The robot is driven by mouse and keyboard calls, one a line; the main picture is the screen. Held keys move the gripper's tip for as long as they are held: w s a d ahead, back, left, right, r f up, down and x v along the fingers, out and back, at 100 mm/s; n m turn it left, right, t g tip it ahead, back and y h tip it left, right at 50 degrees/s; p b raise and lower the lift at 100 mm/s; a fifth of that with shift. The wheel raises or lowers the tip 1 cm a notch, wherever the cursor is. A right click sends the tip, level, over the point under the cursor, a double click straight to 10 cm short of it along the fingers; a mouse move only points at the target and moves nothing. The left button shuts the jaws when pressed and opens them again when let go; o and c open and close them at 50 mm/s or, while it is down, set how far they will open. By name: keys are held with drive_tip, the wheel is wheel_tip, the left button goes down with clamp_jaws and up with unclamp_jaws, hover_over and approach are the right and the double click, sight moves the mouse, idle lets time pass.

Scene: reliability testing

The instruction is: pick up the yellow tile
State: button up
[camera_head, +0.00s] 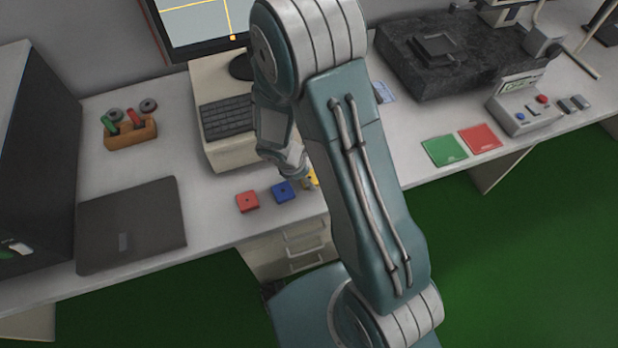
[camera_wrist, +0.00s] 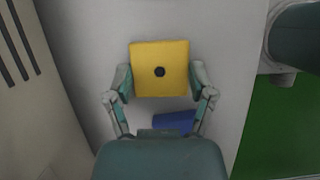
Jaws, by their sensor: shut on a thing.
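The yellow tile (camera_wrist: 160,58) is square with a dark hole in its middle. In the wrist view my gripper (camera_wrist: 160,80) has one finger on each side of it, shut on its left and right edges. In the head view only a sliver of the yellow tile (camera_head: 312,178) shows beside my gripper (camera_head: 306,181); my arm hides the rest. I cannot tell whether the tile is on the bench or just above it.
A blue tile (camera_head: 283,192) and a red tile (camera_head: 247,202) lie to the left on the bench. The blue tile (camera_wrist: 174,122) also shows below the yellow one in the wrist view. A beige computer case with a keyboard (camera_head: 227,117) stands behind. The bench's front edge is close.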

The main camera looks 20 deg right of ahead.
drive_tip(key=shift+r, duration=0.55)
wheel_tip(320, 180, up, 2)
drive_tip(key=shift+r, duration=0.1)
drive_tip(key=s+a+r, duration=0.8)
drive_tip(key=a+r, duration=0.1)
drive_tip(key=a, duration=0.2)
drive_tip(key=shift+s+r, duration=0.25)
drive_tip(key=shift+s, duration=0.15)
